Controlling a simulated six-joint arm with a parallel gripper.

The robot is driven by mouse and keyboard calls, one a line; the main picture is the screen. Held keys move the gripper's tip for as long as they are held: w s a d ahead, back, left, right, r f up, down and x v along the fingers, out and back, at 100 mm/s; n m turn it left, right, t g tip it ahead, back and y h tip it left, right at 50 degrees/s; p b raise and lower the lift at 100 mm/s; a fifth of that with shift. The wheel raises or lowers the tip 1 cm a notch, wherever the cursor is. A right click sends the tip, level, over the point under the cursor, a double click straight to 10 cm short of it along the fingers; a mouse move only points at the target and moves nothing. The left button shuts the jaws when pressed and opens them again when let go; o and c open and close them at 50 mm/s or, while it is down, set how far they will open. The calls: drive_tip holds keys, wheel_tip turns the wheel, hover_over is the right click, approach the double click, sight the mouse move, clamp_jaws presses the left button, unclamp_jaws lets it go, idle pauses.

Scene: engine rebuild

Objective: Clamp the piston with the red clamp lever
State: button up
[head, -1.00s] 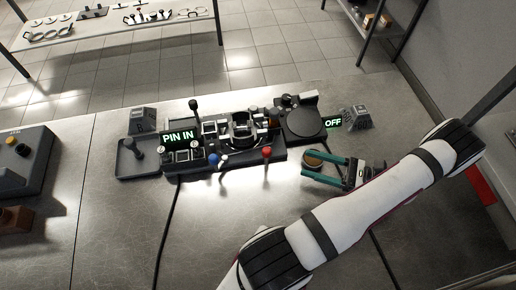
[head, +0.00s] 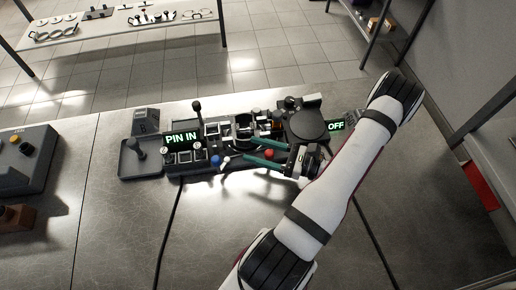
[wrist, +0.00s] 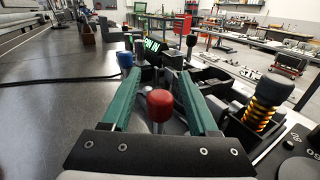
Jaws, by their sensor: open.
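The red clamp lever (head: 267,150) stands at the front of the fixture (head: 190,170); its red knob (wrist: 160,102) shows between my fingers in the wrist view. My gripper (head: 243,149) is open, with one teal finger on each side of the lever; in the wrist view the fingertips (wrist: 155,75) reach past the knob with gaps on both sides. The round clamp area (head: 243,130) is behind the fingertips. I cannot make out the piston clearly there.
A blue-knobbed lever (head: 215,160) stands left of the red one, also in the wrist view (wrist: 125,60). A display (head: 181,138) reads PIN IN, another (head: 336,126) reads OFF. A round black plate (head: 303,124) is at right. The front tabletop (head: 130,225) is clear.

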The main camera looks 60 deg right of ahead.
clamp_jaws()
drive_tip(key=m+h, duration=0.1)
drive_tip(key=w+m+h, duration=0.1)
drive_tip(key=h, duration=0.1)
drive_tip(key=shift+t, duration=0.4)
drive_tip(key=h, duration=0.1)
drive_tip(key=m+h, duration=0.2)
drive_tip(key=shift+w+d+h, duration=0.35)
drive_tip(key=shift+h, duration=0.05)
unclamp_jaws()
drive_tip(key=shift+s, duration=0.1)
